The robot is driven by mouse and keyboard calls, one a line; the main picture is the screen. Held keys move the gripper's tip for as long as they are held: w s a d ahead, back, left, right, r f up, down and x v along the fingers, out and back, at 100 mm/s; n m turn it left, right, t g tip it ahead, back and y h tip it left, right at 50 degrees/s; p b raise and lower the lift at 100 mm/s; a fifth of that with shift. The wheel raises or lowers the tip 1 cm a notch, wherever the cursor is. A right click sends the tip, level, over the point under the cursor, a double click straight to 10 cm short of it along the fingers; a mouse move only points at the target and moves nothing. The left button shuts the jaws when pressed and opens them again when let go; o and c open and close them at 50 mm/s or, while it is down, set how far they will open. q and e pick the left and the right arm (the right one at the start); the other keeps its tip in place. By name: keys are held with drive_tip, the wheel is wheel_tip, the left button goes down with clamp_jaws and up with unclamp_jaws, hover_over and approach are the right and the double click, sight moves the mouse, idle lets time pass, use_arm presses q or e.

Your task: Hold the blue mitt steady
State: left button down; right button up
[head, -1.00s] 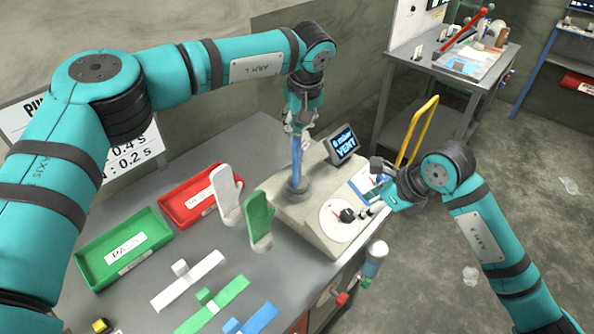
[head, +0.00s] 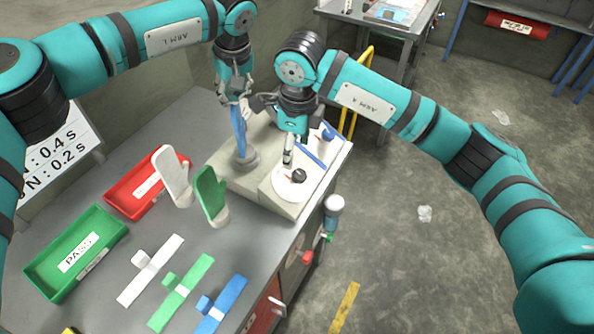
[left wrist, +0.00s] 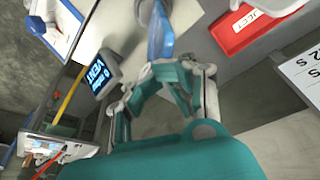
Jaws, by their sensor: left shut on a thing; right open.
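The blue mitt (head: 238,132) stands upright on the grey round post (head: 245,160) of the beige test machine (head: 237,183). My left gripper (head: 237,101) is shut on the mitt's upper end. My right arm hides part of the machine's top.
A white mitt (head: 173,177) and a green mitt (head: 211,196) stand left of the machine. A red tray (head: 128,207) and green tray (head: 51,288) lie further left. White, green and blue flat pieces lie in front. The machine's screen (left wrist: 98,75) reads VENT.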

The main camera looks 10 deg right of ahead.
sight(299, 174)
use_arm(q)
drive_tip(key=shift+f, duration=0.15)
use_arm(e)
drive_tip(key=shift+h, duration=0.5)
drive_tip(key=f, duration=0.3)
drive_tip(key=w+d+f, duration=0.1)
drive_tip(key=f, duration=0.7)
drive_tip(key=shift+w+d, duration=0.15)
drive_tip(key=shift+w, duration=0.2)
drive_tip(key=shift+c, duration=0.4)
drive_tip(key=c, duration=1.1)
drive_tip(key=shift+o, duration=0.2)
